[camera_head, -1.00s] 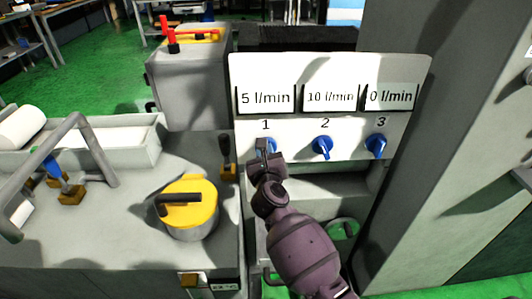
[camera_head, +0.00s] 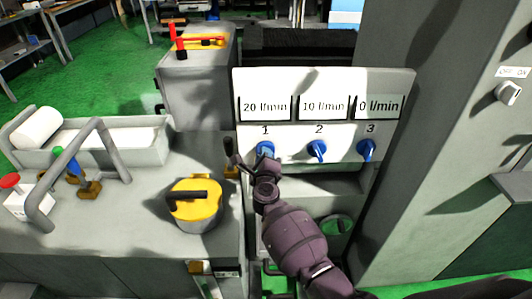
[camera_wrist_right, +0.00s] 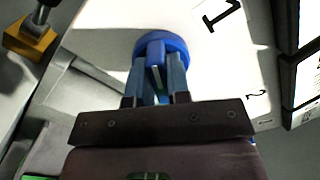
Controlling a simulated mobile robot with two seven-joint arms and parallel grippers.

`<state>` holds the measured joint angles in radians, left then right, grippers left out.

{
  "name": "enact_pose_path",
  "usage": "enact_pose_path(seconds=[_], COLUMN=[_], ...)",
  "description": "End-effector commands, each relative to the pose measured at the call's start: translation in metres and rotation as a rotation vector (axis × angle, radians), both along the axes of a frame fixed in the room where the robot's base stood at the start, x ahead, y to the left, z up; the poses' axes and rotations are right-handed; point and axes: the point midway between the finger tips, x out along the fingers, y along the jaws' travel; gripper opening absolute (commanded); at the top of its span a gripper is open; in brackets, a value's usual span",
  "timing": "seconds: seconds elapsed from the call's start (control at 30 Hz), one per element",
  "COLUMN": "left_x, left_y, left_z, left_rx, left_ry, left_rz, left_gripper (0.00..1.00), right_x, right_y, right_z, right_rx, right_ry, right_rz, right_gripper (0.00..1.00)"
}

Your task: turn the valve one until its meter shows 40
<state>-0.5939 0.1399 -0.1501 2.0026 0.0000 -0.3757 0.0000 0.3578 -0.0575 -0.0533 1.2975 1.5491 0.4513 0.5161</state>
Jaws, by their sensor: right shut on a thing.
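The blue valve one (camera_head: 265,149) is on the white panel (camera_head: 390,88) under the number 1. Its meter (camera_head: 265,107) above reads 20 l/min. My right gripper (camera_head: 264,158) is at this valve and shut on its handle, partly hiding it. The right wrist view shows the blue valve (camera_wrist_right: 163,44) with the fingers (camera_wrist_right: 158,80) on either side of its grip. The left gripper is not in view.
Valve two (camera_head: 317,150) and valve three (camera_head: 367,149) sit to the right, under meters reading 10 l/min (camera_head: 322,107) and 0 l/min (camera_head: 379,107). A black lever (camera_head: 229,150) stands close left of my gripper. A yellow-lidded pot (camera_head: 196,206) is farther left.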

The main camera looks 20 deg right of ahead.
Motion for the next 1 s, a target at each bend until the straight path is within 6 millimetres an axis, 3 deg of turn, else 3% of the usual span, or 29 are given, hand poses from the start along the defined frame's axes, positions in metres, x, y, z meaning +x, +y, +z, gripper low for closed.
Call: enact_pose_path(seconds=[0.27,1.0], left_x=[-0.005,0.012], left_y=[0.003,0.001], left_z=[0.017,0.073], left_rx=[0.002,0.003], left_ry=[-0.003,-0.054], left_rz=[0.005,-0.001], left_gripper=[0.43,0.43], right_x=[0.000,0.000], right_y=[0.001,0.001], right_z=[0.002,-0.005], right_rx=[-0.252,-0.909], right_ry=[0.073,0.264], right_rz=[0.001,0.002], right_gripper=[0.00,0.00])
